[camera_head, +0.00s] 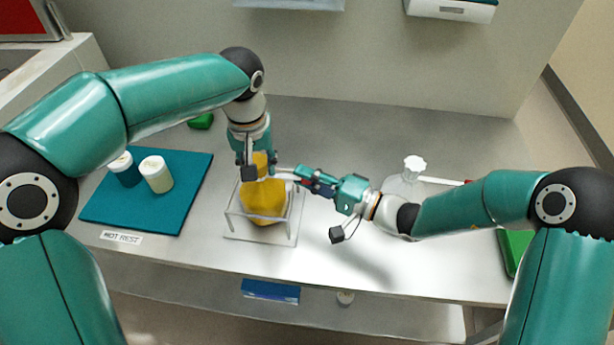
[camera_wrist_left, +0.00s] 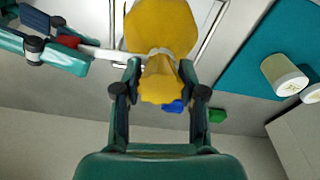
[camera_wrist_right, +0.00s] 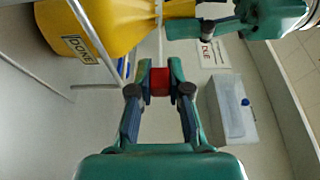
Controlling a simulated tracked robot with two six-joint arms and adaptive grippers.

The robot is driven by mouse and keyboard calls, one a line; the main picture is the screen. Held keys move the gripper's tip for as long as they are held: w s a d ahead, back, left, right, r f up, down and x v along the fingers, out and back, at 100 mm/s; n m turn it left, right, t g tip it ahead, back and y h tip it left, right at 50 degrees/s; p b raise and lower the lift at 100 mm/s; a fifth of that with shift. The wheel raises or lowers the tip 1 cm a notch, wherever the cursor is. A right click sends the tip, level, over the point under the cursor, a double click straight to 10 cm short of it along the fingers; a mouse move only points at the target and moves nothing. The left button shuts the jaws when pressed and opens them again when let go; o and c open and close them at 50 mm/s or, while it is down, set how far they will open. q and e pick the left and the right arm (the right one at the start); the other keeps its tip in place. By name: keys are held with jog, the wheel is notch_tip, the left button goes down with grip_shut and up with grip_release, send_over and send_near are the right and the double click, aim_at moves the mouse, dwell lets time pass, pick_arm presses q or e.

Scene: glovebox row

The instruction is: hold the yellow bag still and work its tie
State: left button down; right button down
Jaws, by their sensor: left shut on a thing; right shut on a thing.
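The yellow bag (camera_head: 265,203) stands upright in a clear open frame (camera_head: 232,228) on the bench. My left gripper (camera_wrist_left: 160,72) is shut on the bag's gathered neck, from above in the head view. A pale tie (camera_wrist_left: 161,52) goes around the neck between its fingers. The tie's white strap (camera_wrist_left: 105,54) runs from the neck to my right gripper (camera_head: 304,180). That gripper is shut on a red tab (camera_wrist_right: 160,82) at the strap's end, right of the bag. The strap looks straight in the left wrist view.
A teal mat (camera_head: 190,205) with two lidded jars lies at the left. A white-capped bottle (camera_head: 414,165) stands behind my right arm, and a green tray (camera_head: 510,248) is at the right. The front-middle bench is clear. A green item (camera_head: 201,121) lies at the back.

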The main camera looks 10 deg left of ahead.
jog(key=shift+f, duration=0.15)
pick_arm(q)
jog(key=shift+r, duration=0.1)
pick_arm(e)
jog(key=d, duration=0.2)
jog(key=shift+d, duration=0.3)
jog(key=c, duration=1.1)
grip_release()
jog(key=v, duration=1.2)
